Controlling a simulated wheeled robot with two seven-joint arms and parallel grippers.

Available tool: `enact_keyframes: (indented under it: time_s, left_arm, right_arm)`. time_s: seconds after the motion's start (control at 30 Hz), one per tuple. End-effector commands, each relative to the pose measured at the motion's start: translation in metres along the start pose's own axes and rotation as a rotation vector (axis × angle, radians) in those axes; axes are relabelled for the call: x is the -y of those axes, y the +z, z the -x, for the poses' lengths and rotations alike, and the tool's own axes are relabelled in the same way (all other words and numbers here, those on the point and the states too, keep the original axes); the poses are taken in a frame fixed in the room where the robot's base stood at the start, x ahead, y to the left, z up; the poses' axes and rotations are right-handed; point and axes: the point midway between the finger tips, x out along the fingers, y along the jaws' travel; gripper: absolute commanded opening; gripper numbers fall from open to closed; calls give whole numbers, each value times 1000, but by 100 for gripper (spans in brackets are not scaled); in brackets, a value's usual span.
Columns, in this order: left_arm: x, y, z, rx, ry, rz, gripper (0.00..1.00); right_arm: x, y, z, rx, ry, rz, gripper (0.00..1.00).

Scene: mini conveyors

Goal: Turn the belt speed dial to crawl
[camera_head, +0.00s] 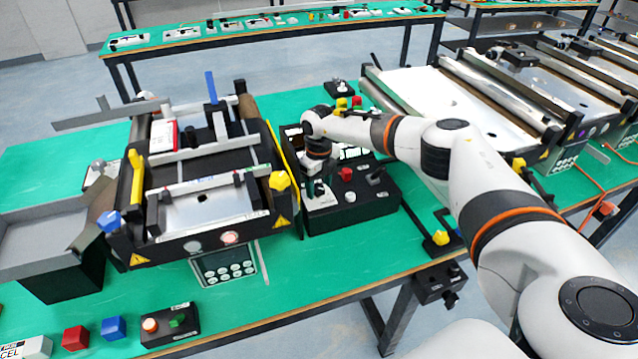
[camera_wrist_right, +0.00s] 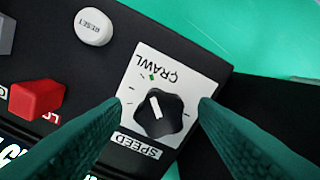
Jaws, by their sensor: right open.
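The speed dial (camera_wrist_right: 160,112) is a black lobed knob on a white plate (camera_wrist_right: 190,68) marked SPEED and CRAWL. Its white pointer line points up and slightly left in the right wrist view, close to the green CRAWL mark; I cannot tell if they line up exactly. My right gripper (camera_wrist_right: 161,104) is open, its teal fingers on either side of the dial, with gaps showing between fingertips and knob. In the head view my right gripper (camera_head: 317,188) is over the left end of the black control box (camera_head: 350,214), hiding the dial. My left gripper is out of view.
A white RESET button (camera_wrist_right: 93,26) and a red control (camera_wrist_right: 38,99) are on the same box near the dial. A mini conveyor (camera_head: 205,205) stands just left of the box. Green table shows in front of the box.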

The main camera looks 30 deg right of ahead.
Motion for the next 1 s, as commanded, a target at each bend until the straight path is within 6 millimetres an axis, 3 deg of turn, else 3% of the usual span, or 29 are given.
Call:
enact_keyframes:
  time_s: [0.13,0.27,0.7,1.0]
  left_arm:
    - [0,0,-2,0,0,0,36]
    - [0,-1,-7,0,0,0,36]
    - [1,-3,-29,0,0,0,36]
    - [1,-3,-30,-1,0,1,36]
  right_arm:
    - [0,0,4,-1,0,0,54]
    - [-1,0,22,-4,1,1,54]
    - [0,-1,106,-2,0,0,54]
    - [0,0,120,0,0,0,54]
